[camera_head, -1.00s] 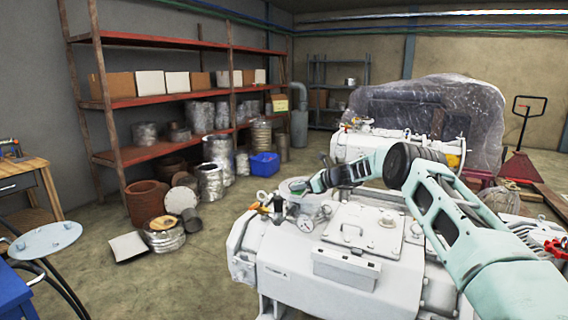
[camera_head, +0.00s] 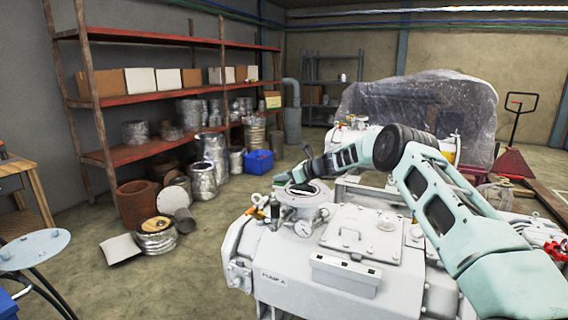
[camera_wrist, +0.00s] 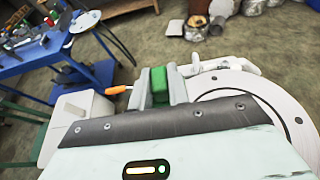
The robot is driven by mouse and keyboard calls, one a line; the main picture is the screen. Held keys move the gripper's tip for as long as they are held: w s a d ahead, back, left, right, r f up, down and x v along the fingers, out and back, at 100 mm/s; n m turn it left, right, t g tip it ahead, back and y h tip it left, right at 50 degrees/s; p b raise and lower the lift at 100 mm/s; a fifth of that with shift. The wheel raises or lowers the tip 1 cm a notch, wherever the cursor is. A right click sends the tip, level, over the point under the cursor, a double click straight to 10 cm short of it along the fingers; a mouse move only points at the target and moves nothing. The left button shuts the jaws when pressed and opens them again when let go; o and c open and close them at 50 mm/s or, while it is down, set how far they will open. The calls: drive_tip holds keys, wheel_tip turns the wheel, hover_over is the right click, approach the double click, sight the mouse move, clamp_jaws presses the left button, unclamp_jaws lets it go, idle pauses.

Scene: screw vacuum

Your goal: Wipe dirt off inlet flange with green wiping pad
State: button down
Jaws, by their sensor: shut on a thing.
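The inlet flange (camera_head: 311,194) is a round grey ring on top of the white pump, at its back left. In the wrist view the flange (camera_wrist: 285,103) is a pale disc with bolt holes, partly hidden by my gripper's body. My gripper (camera_head: 283,181) is at the flange's left rim in the head view. In the wrist view my gripper (camera_wrist: 160,88) is shut on the green wiping pad (camera_wrist: 159,84), which lies to the left of the disc. I cannot tell whether the pad touches the flange. No dirt can be made out.
The pump (camera_head: 285,258) has gauges and an orange-handled valve close to the flange. A raised lid plate (camera_head: 362,230) stands to the right. A round stool (camera_head: 35,248) and a blue table (camera_wrist: 45,50) are to the left.

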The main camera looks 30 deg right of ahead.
drive_tip(key=shift+r+p, duration=0.95)
drive_tip(key=shift+r, duration=1.15)
